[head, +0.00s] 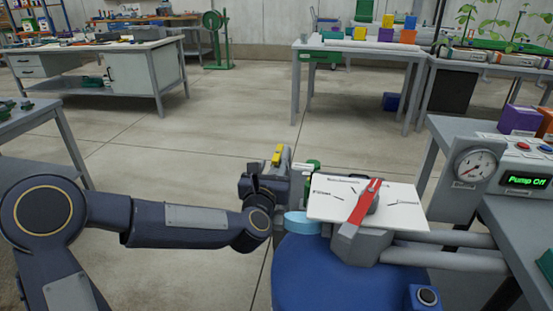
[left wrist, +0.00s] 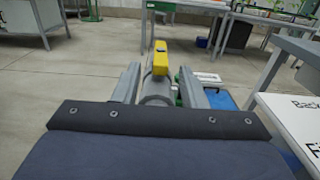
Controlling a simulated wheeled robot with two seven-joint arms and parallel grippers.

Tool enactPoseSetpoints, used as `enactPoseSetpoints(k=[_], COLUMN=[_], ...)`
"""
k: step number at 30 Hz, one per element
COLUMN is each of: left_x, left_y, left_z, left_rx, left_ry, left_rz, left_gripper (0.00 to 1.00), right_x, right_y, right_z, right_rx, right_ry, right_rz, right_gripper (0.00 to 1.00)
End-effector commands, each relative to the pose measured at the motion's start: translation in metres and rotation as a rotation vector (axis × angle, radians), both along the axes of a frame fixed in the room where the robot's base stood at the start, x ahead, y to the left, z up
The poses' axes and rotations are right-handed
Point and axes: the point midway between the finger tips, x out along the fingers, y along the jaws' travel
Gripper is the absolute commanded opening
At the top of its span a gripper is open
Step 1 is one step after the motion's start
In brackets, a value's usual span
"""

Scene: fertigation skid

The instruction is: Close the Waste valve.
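A small valve with a yellow handle (head: 277,154) sits on a grey pipe beyond my left gripper (head: 264,182). I cannot read a name on this valve. In the left wrist view the yellow handle (left wrist: 160,58) stands above the grey pipe, in line with the gap between the fingers. My left gripper (left wrist: 159,84) is open there, one finger on each side of the pipe in the picture. I cannot tell whether the fingers touch anything. My right gripper is not in view.
A white label plate (head: 322,199) with a red lever (head: 362,207) stands right of my left gripper, above a blue tank (head: 330,280). A pressure gauge (head: 474,167) and a display (head: 526,181) reading "Pump Off" are at right. Open floor lies beyond.

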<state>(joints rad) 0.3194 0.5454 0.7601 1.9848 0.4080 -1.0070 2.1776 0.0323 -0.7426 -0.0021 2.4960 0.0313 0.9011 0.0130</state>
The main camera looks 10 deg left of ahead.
Motion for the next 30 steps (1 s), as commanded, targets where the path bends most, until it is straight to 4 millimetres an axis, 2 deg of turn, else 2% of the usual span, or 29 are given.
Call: enactPoseSetpoints(k=[3, 9, 14, 22, 30], left_x=[0.024, 0.051, 0.06, 0.061, 0.061], left_y=[-0.001, -0.001, -0.001, 0.0, 0.0], left_z=[0.0, 0.0, 0.0, 0.0, 0.0], left_rx=[-0.002, 0.001, 0.002, 0.003, 0.003], left_ry=[0.0, 0.0, 0.0, 0.0, 0.0], left_rz=[0.0, -0.002, -0.002, -0.002, -0.002], left_gripper=[0.38, 0.38, 0.38, 0.38, 0.03], right_x=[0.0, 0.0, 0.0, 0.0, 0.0], right_y=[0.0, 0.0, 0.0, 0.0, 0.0], right_z=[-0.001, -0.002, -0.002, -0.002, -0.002], right_rx=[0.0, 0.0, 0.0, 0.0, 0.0], right_ry=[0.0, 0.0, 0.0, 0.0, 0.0], right_rz=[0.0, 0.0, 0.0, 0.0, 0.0], right_gripper=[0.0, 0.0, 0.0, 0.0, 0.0])
